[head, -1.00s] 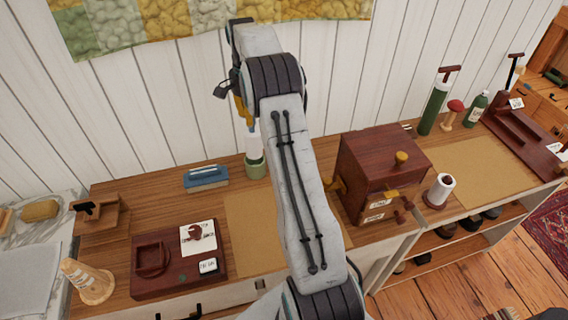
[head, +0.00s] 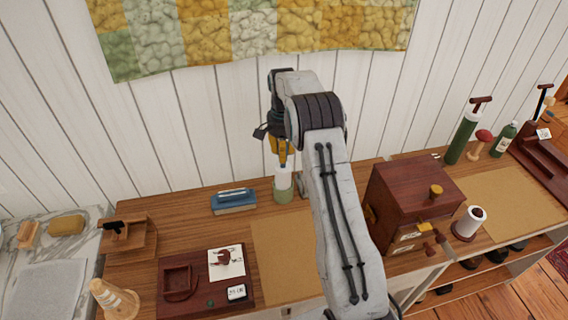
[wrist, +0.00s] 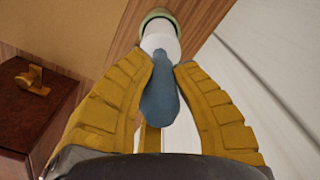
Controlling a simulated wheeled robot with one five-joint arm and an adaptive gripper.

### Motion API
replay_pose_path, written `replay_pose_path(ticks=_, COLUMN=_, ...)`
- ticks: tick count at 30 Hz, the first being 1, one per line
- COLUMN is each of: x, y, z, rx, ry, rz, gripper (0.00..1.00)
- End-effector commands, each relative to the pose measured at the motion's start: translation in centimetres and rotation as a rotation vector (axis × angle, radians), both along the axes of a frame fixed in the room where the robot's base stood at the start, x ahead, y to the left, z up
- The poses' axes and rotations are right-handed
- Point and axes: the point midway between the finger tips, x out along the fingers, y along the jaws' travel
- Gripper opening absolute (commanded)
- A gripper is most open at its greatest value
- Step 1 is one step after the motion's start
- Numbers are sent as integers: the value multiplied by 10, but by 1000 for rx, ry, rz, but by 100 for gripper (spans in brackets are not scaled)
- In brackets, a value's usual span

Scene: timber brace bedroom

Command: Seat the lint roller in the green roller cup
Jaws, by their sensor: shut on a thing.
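The lint roller has a blue-grey handle (wrist: 160,98) and a white roller head (wrist: 160,40). My gripper (wrist: 163,92) is shut on the handle, with one yellow finger on each side. The green roller cup (head: 284,196) stands on the wooden counter near the wall. The white roller head (head: 284,178) points down at the cup, and its lower end appears within the cup's mouth. The cup's green rim (wrist: 158,14) shows beyond the head in the wrist view. How deep the roller sits is hidden. In the head view, my gripper (head: 281,155) is above the cup.
A blue-topped brush (head: 234,202) lies just left of the cup. A dark red wooden cabinet (head: 408,195) with yellow knobs stands to the right, beyond my arm. A tan mat (head: 280,250) in front is clear. The plank wall is close behind.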

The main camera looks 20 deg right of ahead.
Motion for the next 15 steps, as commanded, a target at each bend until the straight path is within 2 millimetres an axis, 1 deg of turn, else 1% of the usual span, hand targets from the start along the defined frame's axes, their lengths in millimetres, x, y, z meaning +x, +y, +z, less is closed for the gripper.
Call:
replay_pose_path(ticks=5, x=0, y=0, z=-9, rx=0, ry=0, rz=-1, gripper=0)
replay_pose_path(ticks=9, x=-1, y=0, z=-25, rx=1, ry=3, rz=-1, gripper=0)
replay_pose_path(ticks=15, x=0, y=0, z=-41, rx=0, ry=0, rz=-1, gripper=0)
